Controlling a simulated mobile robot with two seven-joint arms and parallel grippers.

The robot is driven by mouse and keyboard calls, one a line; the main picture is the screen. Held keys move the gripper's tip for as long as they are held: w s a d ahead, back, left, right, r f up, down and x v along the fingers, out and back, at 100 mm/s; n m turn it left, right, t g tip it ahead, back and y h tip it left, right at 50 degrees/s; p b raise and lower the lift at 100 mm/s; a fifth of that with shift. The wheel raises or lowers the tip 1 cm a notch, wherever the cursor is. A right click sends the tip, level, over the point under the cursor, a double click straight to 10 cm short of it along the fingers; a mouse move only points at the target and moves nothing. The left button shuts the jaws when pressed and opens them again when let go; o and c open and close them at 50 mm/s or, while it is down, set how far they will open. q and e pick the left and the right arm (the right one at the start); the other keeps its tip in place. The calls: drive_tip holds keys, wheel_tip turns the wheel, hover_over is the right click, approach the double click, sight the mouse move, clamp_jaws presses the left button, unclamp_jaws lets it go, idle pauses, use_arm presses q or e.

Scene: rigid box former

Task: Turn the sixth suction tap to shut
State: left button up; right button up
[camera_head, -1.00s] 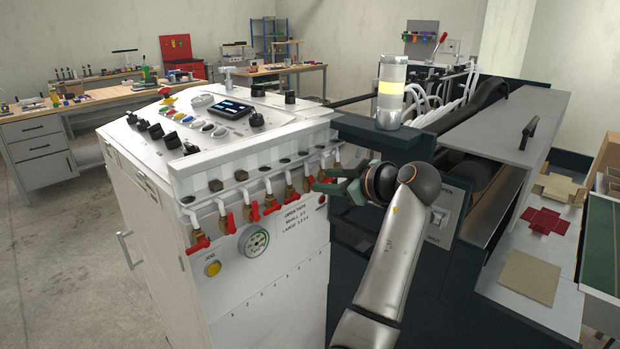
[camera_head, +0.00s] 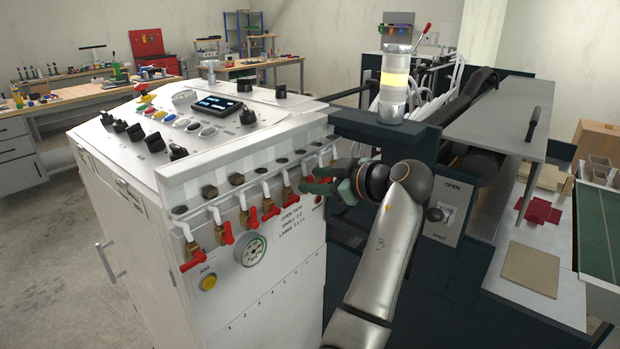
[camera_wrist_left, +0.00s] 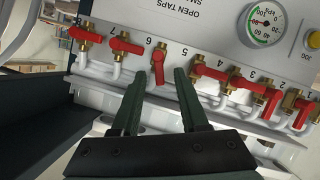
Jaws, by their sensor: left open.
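The sixth suction tap (camera_wrist_left: 159,63) is brass with a red handle, under the printed number 6 in the left wrist view. Its handle runs up and down in the picture, while the handles of its neighbours lie more sideways. My left gripper (camera_wrist_left: 160,81) is open, with its two dark green fingertips on either side of the line to this tap and just short of its handle. In the head view my left gripper (camera_head: 313,178) is at the right part of the tap row and hides part of the taps there. My right gripper is not in view.
The seventh tap (camera_wrist_left: 125,43) and fifth tap (camera_wrist_left: 205,71) sit close on either side. A pressure gauge (camera_head: 254,250) and yellow jog button (camera_head: 208,283) are on the white panel. A dark machine body (camera_head: 345,235) stands close to the right.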

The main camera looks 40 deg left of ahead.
use_arm(q)
drive_tip(key=shift+a, duration=0.1)
idle(0.3)
clamp_jaws()
idle(0.4)
